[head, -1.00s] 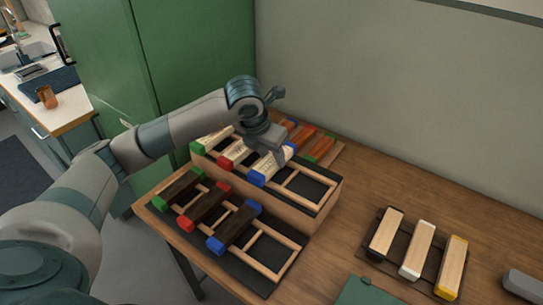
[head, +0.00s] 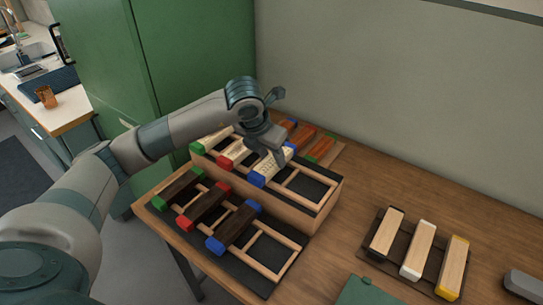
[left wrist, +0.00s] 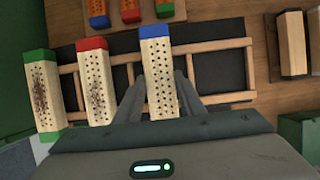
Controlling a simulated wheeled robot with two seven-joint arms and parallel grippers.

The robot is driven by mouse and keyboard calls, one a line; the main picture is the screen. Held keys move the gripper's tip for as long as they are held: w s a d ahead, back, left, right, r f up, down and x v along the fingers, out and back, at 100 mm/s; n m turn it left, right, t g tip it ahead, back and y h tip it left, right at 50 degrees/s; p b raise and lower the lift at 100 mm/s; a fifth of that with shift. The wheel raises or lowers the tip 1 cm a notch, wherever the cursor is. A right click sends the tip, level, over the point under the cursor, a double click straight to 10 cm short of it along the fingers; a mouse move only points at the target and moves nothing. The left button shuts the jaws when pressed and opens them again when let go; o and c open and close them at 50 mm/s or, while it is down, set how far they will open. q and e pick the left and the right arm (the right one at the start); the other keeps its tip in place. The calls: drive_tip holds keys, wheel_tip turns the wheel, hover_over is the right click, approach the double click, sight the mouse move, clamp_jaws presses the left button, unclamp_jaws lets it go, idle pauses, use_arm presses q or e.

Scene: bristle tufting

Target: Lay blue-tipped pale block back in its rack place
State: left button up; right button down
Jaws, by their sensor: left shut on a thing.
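The blue-tipped pale block (head: 274,167) has a dotted pale top and blue ends. My left gripper (head: 272,155) is shut on it, over the raised rack (head: 325,197). In the left wrist view the block (left wrist: 158,80) is between the two fingers (left wrist: 160,100), across the rack's wooden rails and roughly parallel to its neighbours. Whether it rests fully on the rails or sits slightly above them cannot be told. The red-tipped pale block (left wrist: 97,85) and green-tipped pale block (left wrist: 43,95) lie to its left. My right gripper is out of view.
A lower front rack (head: 270,270) holds dark blocks with green, red and blue ends. Orange blocks (head: 303,137) lie behind the raised rack. A separate tray (head: 372,248) with pale blocks stands at right. The table between is clear. A green cabinet (head: 200,70) stands behind my arm.

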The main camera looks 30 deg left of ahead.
sight(267, 165)
use_arm(q)
drive_tip(key=shift+f+b, duration=0.25)
drive_tip(key=shift+b, duration=0.05)
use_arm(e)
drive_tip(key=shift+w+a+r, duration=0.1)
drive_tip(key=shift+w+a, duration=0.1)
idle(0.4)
use_arm(q)
drive_tip(key=o, duration=1.3)
drive_tip(key=shift+c, duration=0.2)
drive_tip(key=shift+r, duration=0.25)
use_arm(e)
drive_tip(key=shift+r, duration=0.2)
